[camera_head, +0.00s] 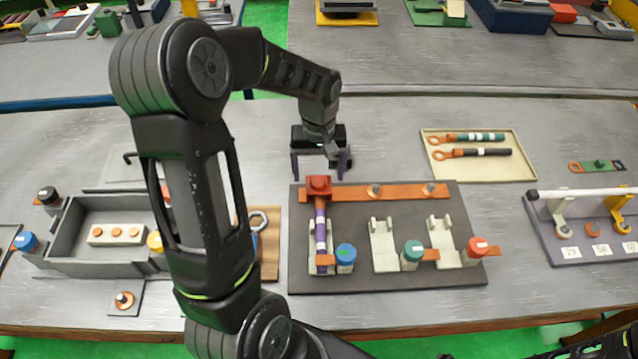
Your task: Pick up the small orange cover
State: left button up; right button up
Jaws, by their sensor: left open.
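A small red-orange cover (319,186) sits at the far left corner of the dark board (383,270), at the left end of the orange bar (400,192) and at the top of a purple cable (320,226). My left gripper (319,172) is open, fingers pointing down, just behind and above the cover. Its fingers appear to either side of the cover; I cannot tell whether they touch it. My right gripper is not in view.
The board also bears white holders (383,250) and blue, green and red knobs (345,253). A cream tray (435,167) with two cable tools lies to the right. A grey box (82,237) stands left. Grey table is clear between board and tray.

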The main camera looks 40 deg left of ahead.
aim_at(319, 179)
pick_arm(q)
jog(key=shift+f, duration=0.45)
notch_tip(319, 179, down, 4)
jog(key=b, duration=0.2)
jog(key=shift+f+b, duration=0.2)
jog(key=shift+b, duration=0.2)
jog(key=shift+r, duration=0.1)
jog(key=shift+c, duration=0.3)
jog(key=c, duration=1.4)
